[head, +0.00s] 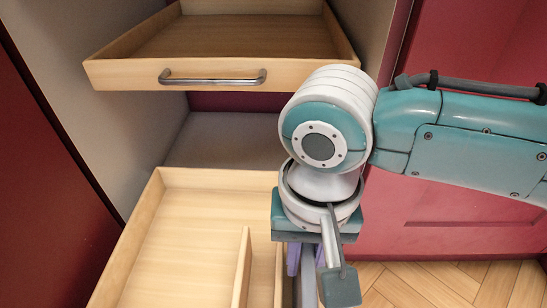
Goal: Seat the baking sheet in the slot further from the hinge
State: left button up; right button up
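My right gripper (307,265) points down at the right side of the lower pull-out drawer (165,240). Its purple fingers are partly hidden under my wrist, and a thin grey strip shows between them. I cannot tell whether that strip is the edge of the baking sheet, or whether the fingers grip it. No baking sheet is otherwise clearly visible. An upright wooden divider (243,268) splits the lower drawer into a wide left part and a narrow right part. No hinge can be made out. My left gripper is not in view.
An upper wooden drawer (180,70) with a metal handle (212,77) is pulled out above and behind. Red cabinet fronts (480,50) stand at the right. Wood floor (470,283) shows at lower right. The visible left part of the lower drawer is empty.

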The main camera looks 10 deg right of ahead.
jog(key=o, duration=0.4)
notch_tip(320, 180, up, 11)
jog(key=p, duration=0.7)
jog(key=shift+r+p, duration=0.1)
jog(key=shift+p, duration=0.3)
jog(key=shift+r+p, duration=0.3)
jog(key=shift+r, duration=0.25)
jog(key=s+a+n+t+y, duration=0.2)
jog(key=s+a+n+y, duration=0.15)
jog(key=s, duration=0.25)
jog(key=s+d+r+n+t+h, duration=0.1)
jog(key=s+d, duration=0.5)
jog(key=d, duration=0.7)
jog(key=shift+s+r+n+t+h, duration=0.15)
jog(key=shift+r+n+t+h, duration=0.2)
jog(key=shift+r+h, duration=0.65)
jog(key=shift+f, duration=0.15)
